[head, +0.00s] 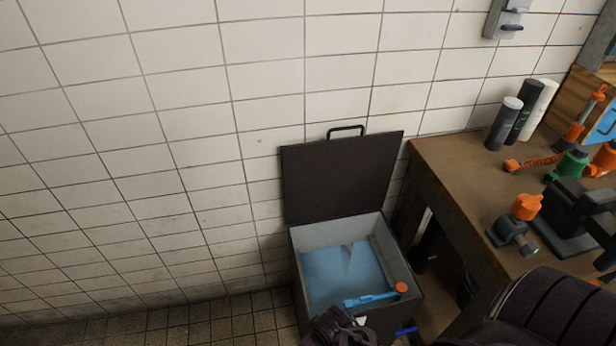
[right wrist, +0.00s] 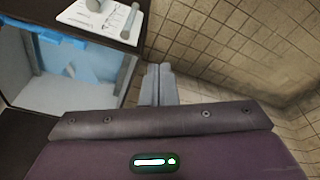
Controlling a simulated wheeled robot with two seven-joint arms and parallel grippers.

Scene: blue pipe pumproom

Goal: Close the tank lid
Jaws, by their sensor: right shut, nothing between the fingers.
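The tank (head: 300,275) is a dark open box with pale inner walls and a light blue inside, standing on the floor against the wall. Its dark lid (head: 340,180) is open, raised at the back and leaning near the tiled wall, with a black handle (head: 346,130) on its upper edge. In the right wrist view the tank's pale inner wall (right wrist: 22,62) shows at the left. My right gripper (right wrist: 158,86) is shut and empty beside the tank. A dark arm or hand part shows at the bottom of the head view. My left gripper cannot be made out.
A blue tool with an orange end (head: 372,298) lies at the tank's front part. A brown workbench (head: 450,165) with bottles, orange tools and a vise-like device (head: 575,215) stands close at the right. Floor at the tank's left is clear.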

